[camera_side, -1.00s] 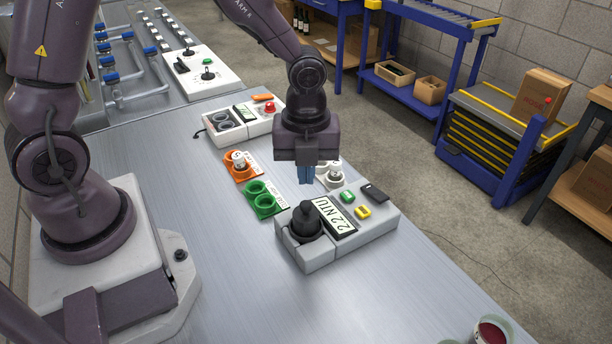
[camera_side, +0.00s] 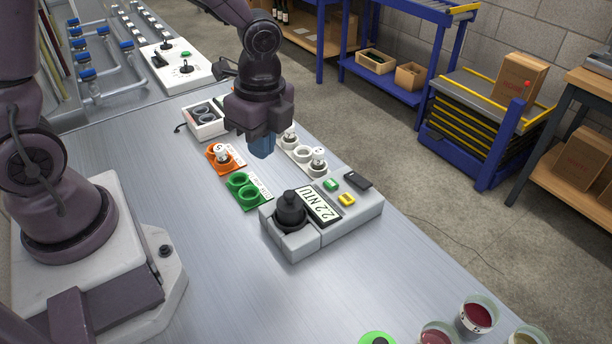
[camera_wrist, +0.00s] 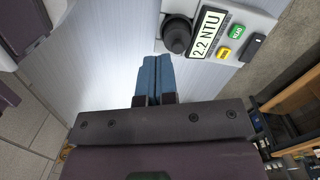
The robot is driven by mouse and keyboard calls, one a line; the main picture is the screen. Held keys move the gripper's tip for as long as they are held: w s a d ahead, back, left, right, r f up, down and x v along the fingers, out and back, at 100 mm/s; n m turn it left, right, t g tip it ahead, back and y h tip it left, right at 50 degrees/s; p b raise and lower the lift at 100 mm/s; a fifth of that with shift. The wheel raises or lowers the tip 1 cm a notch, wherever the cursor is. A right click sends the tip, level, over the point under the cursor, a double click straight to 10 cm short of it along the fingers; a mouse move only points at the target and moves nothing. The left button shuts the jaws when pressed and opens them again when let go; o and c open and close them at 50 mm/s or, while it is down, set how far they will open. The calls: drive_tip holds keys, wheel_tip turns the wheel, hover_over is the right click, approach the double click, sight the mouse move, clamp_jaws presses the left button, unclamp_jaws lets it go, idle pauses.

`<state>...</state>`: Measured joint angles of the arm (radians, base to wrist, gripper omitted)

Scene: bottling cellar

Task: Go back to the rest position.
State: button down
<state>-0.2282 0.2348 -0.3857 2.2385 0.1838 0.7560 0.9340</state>
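My gripper (camera_side: 262,148) hangs above the workbench, over the area between the orange and green holders and the white rack. In the wrist view its blue fingers (camera_wrist: 155,66) lie side by side with only a thin line between them and nothing held. The grey meter (camera_side: 352,222) stands in front of it, apart from the fingers. Its display (camera_side: 319,206) reads 2.2 NTU, and a black cap (camera_side: 290,208) sits over its well. The meter also shows at the top of the wrist view (camera_wrist: 232,60).
A green holder (camera_side: 248,192) looks empty. An orange holder (camera_side: 225,160) bears a white-capped vial. A white rack (camera_side: 302,152) holds capped vials behind my gripper. Cups of red liquid (camera_side: 478,314) stand front right.

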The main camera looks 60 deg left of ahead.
drive_tip(key=s+a+r+n+t, duration=0.3)
drive_tip(key=s+r+n+t, duration=0.2)
drive_tip(key=s+r+n, duration=0.4)
wheel_tip(320, 180, up, 6)
drive_tip(key=n, duration=0.5)
drive_tip(key=shift+s+t+h, duration=0.15)
drive_tip(key=shift+t+h, duration=0.15)
drive_tip(key=shift+t, duration=0.1)
drive_tip(key=c, duration=1.6)
unclamp_jaws()
drive_tip(key=shift+s+a+r, duration=0.1)
drive_tip(key=shift+r, duration=0.3)
drive_tip(key=o, duration=0.3)
drive_tip(key=shift+r, duration=0.1)
drive_tip(key=o, duration=0.9)
